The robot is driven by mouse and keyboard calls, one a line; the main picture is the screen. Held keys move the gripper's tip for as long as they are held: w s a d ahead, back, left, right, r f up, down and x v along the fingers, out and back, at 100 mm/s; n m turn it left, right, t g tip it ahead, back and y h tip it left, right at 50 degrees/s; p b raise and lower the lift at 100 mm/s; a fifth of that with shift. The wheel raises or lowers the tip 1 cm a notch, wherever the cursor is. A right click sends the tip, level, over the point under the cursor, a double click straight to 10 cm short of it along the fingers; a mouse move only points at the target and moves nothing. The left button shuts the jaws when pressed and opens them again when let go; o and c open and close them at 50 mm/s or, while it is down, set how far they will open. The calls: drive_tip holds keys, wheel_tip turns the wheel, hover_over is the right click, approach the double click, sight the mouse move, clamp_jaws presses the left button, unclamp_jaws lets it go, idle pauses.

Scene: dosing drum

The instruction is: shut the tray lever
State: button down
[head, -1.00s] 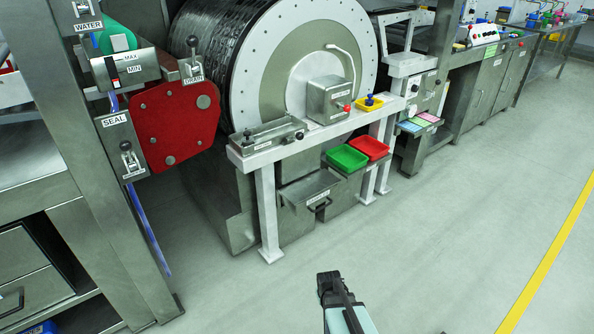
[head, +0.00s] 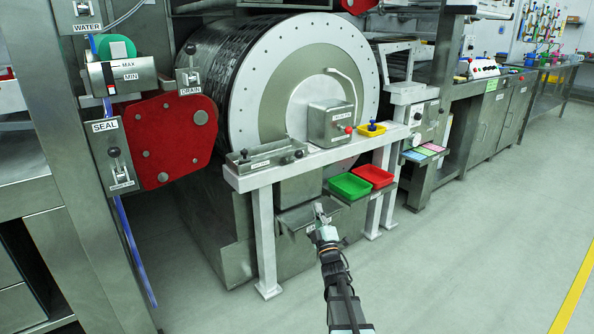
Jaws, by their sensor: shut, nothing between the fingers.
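No lever has a label I can read as tray. A metal block with a black-knobbed lever (head: 299,153) lies on the white bench; its label is too small to read. Below the bench is a metal tray-like box (head: 290,219), partly hidden by my gripper. My gripper (head: 319,211) is shut and empty, at the front of that box, below and in front of the bench. I cannot tell whether it touches the box. More small levers sit on a panel (head: 416,128) right of the bench.
A green bin (head: 349,187) and a red bin (head: 375,175) sit just right of and above my gripper. The white bench (head: 257,179) and its legs stand close by. SEAL (head: 117,160) and DRAIN (head: 190,75) levers are at left. The floor (head: 450,260) at right is clear.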

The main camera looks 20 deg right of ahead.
drive_tip(key=s+a+r+n+t+y, duration=0.1)
drive_tip(key=a+r+n+t+y, duration=0.1)
drive_tip(key=r+n, duration=0.1)
drive_tip(key=s+a+r+n+t+y, duration=0.1)
drive_tip(key=shift+s+r+n, duration=0.15)
drive_tip(key=shift+s+n, duration=0.15)
drive_tip(key=shift+n, duration=0.1)
drive_tip(key=shift+w, duration=0.1)
drive_tip(key=b, duration=0.3)
approach(294, 157)
wheel_tip(294, 157, up, 4)
drive_tip(key=w+d, duration=0.1)
drive_tip(key=shift+x, duration=0.9)
drive_tip(key=shift+r, duration=0.15)
